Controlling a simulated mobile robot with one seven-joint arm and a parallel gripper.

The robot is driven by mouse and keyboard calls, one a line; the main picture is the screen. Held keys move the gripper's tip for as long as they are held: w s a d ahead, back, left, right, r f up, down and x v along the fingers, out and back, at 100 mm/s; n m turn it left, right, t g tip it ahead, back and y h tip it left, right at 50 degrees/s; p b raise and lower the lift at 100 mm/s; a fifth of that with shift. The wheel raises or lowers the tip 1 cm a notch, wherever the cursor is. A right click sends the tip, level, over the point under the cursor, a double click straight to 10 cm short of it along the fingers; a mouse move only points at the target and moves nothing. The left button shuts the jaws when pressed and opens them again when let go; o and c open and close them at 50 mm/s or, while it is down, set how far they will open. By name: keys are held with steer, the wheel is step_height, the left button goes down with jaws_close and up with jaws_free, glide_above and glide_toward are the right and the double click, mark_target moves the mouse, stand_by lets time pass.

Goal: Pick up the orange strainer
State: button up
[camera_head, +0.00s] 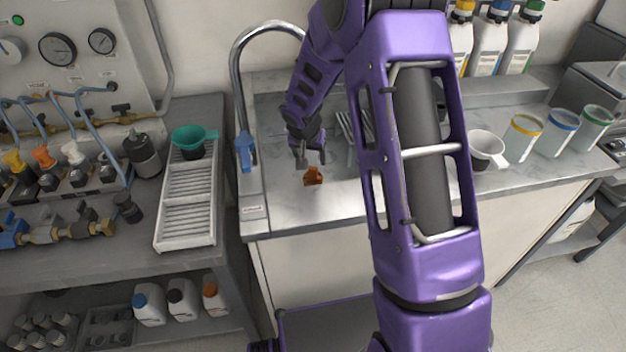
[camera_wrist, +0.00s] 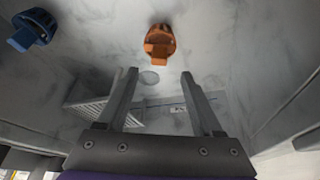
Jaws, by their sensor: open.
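The orange strainer (camera_head: 313,176) is a small cup-like piece on the grey metal counter, just below and right of my gripper in the head view. In the wrist view the orange strainer (camera_wrist: 160,43) lies beyond the fingertips, near the line midway between them, with its tab toward my gripper. My gripper (camera_head: 310,157) is open and empty, and its two fingers are spread apart in the wrist view (camera_wrist: 158,78). The fingers do not touch the strainer.
A blue strainer (camera_wrist: 33,28) lies at the upper left of the wrist view. A curved metal faucet (camera_head: 238,75) stands left of my gripper. A white cup (camera_head: 487,148) and several jars stand at the right. My purple arm hides part of the counter.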

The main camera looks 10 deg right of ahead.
mark_target(313, 168)
steer(key=x, duration=0.7)
steer(key=shift+w+d+f+b, duration=0.1)
steer(key=shift+f+b, duration=0.05)
steer(key=shift+b, duration=0.2)
steer(key=shift+c, duration=0.3)
jaws_close()
